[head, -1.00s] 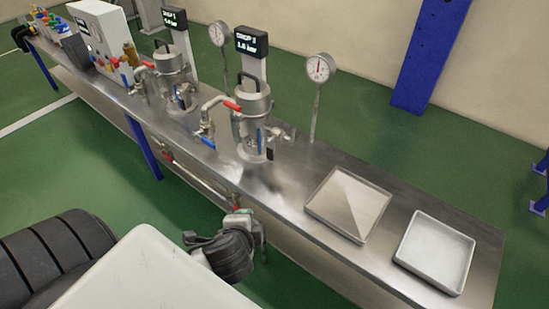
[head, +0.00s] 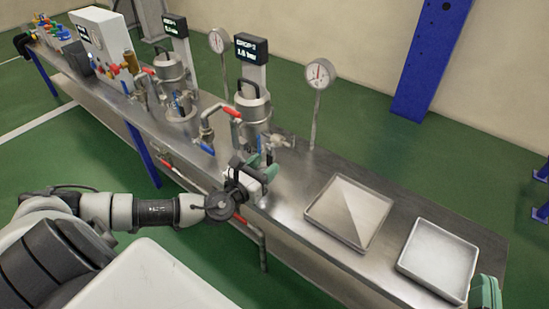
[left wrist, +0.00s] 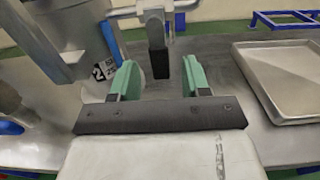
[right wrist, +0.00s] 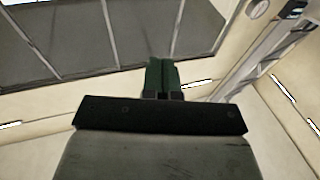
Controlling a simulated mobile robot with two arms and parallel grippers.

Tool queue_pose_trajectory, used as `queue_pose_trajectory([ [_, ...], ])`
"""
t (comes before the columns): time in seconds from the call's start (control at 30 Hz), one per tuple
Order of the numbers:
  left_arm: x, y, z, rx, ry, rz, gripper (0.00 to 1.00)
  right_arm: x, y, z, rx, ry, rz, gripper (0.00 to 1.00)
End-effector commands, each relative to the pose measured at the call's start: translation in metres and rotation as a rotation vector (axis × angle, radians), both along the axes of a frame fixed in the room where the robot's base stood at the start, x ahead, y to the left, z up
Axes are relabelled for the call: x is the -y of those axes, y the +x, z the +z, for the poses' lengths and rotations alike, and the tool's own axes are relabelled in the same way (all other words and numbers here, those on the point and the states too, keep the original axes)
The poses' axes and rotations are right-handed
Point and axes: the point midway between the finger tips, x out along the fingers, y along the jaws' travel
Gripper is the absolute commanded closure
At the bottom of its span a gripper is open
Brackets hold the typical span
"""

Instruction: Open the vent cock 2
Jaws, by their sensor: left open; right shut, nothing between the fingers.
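The vessel (head: 254,108) under the DROP 2 display stands on the bench with several cocks. A metal cock with a black handle (left wrist: 159,62) is in the left wrist view, handle hanging down; I take it for vent cock 2. A tag with a "2" (left wrist: 99,71) is beside it. My left gripper (head: 254,166) is at the vessel's foot and hides part of it. In the left wrist view its open fingers (left wrist: 160,80) stand either side of the handle's line, apart from it.
A red-handled valve (head: 232,112) and a blue-handled one (head: 207,147) sit left of the vessel. A gauge (head: 320,73) on a post stands behind. Two shallow trays (head: 364,246) (head: 466,297) lie to the right. Bare bench top (head: 296,180) lies between vessel and trays.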

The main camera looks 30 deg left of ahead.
Motion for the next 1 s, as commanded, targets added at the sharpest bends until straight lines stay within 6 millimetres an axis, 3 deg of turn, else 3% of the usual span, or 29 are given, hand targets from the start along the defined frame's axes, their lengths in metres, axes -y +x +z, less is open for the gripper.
queue_pose_trajectory([
  [0.1, 0.002, 0.022, 0.000, 0.003, -0.003, 0.001, 0.53, -0.001, -0.001, 0.007, 0.066, 0.018, 0.004, 1.00],
  [0.3, 0.003, 0.042, -0.001, 0.000, -0.004, 0.001, 0.53, -0.002, -0.003, 0.017, 0.138, 0.037, 0.008, 1.00],
  [0.67, 0.004, 0.045, 0.000, -0.002, -0.004, 0.001, 0.55, -0.003, -0.003, 0.019, 0.152, 0.042, 0.009, 1.00],
  [0.93, 0.004, 0.045, 0.000, -0.001, -0.004, 0.001, 0.96, -0.002, -0.003, 0.019, 0.152, 0.040, 0.009, 1.00],
  [1.0, 0.004, 0.045, 0.000, -0.001, -0.004, 0.001, 1.00, -0.002, -0.003, 0.019, 0.152, 0.040, 0.009, 1.00],
])
